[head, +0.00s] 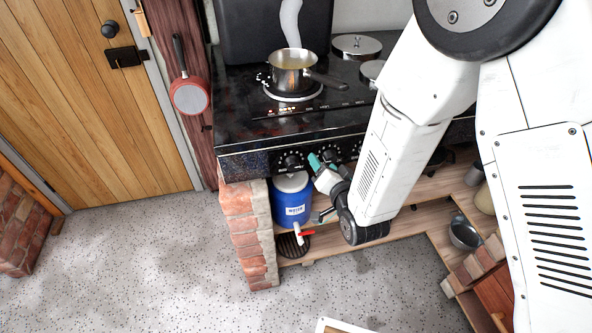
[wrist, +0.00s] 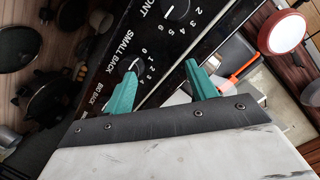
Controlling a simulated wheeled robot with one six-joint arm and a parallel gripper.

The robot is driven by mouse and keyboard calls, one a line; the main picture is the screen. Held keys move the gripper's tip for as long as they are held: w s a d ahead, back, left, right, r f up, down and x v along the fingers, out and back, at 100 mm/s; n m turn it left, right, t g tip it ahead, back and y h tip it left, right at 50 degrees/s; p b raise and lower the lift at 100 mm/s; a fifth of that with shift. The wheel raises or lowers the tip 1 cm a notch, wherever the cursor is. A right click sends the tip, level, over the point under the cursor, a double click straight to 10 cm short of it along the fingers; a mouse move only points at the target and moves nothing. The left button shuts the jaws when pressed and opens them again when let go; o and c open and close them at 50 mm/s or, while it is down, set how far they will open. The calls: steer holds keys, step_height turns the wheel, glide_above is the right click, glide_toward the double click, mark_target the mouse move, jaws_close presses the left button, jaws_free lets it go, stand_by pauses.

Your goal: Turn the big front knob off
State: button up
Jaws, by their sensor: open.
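The black cooker control panel (wrist: 150,40) carries knobs with white markings. In the wrist view a round knob (wrist: 176,10) has numbers up to 6 beside it and a label cut off to "ONT", so I cannot read whether it is the big front knob. A knob (wrist: 133,65) by the label "SMALL BACK" is partly hidden by my left finger. My gripper (wrist: 160,75) is open, with teal fingers and nothing held. In the head view my gripper (head: 316,166) is close to the panel, by a knob (head: 292,160); contact is unclear.
A steaming pot (head: 292,70) stands on the hob (head: 245,95). A blue container (head: 292,203) with a red-handled tap stands below the panel, beside a brick pillar (head: 250,235). A red pan (head: 190,95) hangs at left. The floor (head: 150,260) at left is clear.

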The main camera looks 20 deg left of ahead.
mark_target(294, 168)
steer(key=s+a+f+y, duration=0.2)
steer(key=s+a+f, duration=0.15)
steer(key=s, duration=0.25)
steer(key=shift+t+y, duration=0.4)
steer(key=shift+w+d+f+x, duration=0.1)
steer(key=shift+f+x, duration=0.05)
steer(key=shift+x, duration=1.1)
steer(key=shift+w+d+f+x, duration=0.1)
steer(key=shift+x, duration=1.15)
steer(key=shift+w+d+f+x, duration=0.1)
steer(key=shift+f+x, duration=0.05)
steer(key=shift+x, duration=1.15)
steer(key=c, duration=1)
